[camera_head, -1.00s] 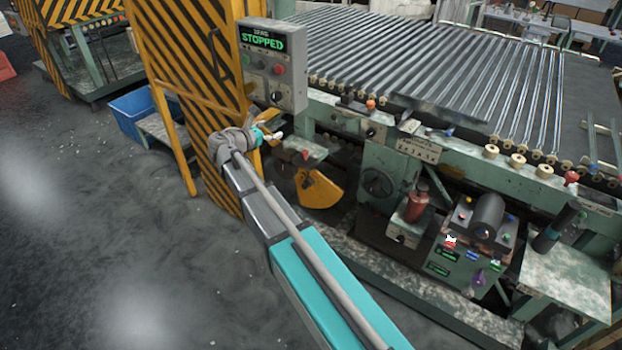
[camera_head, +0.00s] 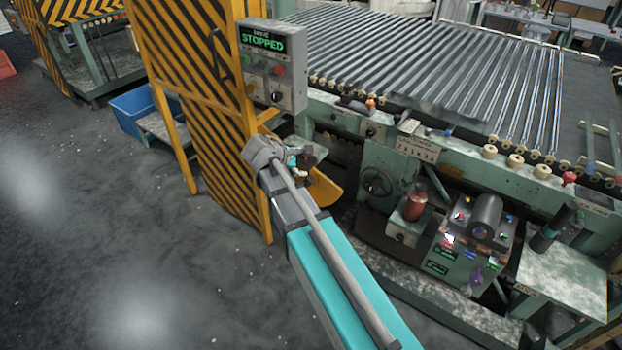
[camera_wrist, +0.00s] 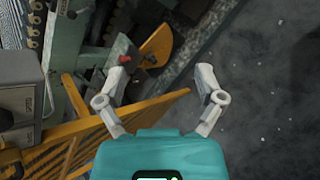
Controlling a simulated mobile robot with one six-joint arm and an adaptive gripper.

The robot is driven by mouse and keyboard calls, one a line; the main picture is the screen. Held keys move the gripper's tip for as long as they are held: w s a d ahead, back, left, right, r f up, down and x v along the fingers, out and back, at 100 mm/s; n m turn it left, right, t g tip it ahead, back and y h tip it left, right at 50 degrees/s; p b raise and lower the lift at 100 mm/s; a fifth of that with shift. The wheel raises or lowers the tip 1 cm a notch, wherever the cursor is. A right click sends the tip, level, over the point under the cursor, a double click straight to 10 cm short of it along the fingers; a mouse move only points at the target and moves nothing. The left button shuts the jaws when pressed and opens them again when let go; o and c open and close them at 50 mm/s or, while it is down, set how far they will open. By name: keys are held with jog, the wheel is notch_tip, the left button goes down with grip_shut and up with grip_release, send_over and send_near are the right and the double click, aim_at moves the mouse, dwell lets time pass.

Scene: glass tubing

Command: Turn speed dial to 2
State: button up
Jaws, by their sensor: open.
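A grey control box (camera_head: 271,66) with a green STOPPED display stands beside the yellow-and-black striped post. It has a green button, a red button and a dark dial (camera_head: 276,97) low on its front; the dial's setting is too small to read. Another small knob (camera_head: 369,131) sits on the machine's front rail, near a marked plate (camera_head: 417,147). I cannot tell which is the speed dial. My gripper (camera_head: 297,158) is below the control box, apart from it. In the wrist view my gripper (camera_wrist: 165,68) is open and empty.
The striped yellow post (camera_head: 190,90) stands left of my arm. A yellow curved part (camera_head: 325,190) lies just beyond my gripper. The roller bed (camera_head: 430,70) carries glass tubes. A small console (camera_head: 465,245) stands at right. The grey floor at left is mostly clear.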

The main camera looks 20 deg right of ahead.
jog(key=s+d+f+m+g+y, duration=0.1)
jog(key=s+f+m+y, duration=0.1)
jog(key=s+m, duration=0.2)
jog(key=shift+s+d+f+g+p, duration=0.25)
jog(key=shift+s+g+p, duration=0.15)
jog(key=shift+s, duration=0.5)
jog(key=s+a+m+g+y+p, duration=0.1)
jog(key=s+m+y, duration=0.2)
jog(key=s+m, duration=0.2)
jog(key=s+f+m+g+y, duration=0.1)
jog(key=s+m+y, duration=0.2)
jog(key=s+m, duration=0.2)
jog(key=s, duration=0.3)
jog(key=shift+a+f+g+y+p, duration=0.3)
jog(key=shift+a+g+y+p, duration=0.05)
jog(key=shift+a+g+y, duration=0.05)
jog(key=shift+s, duration=0.1)
dwell(0.3)
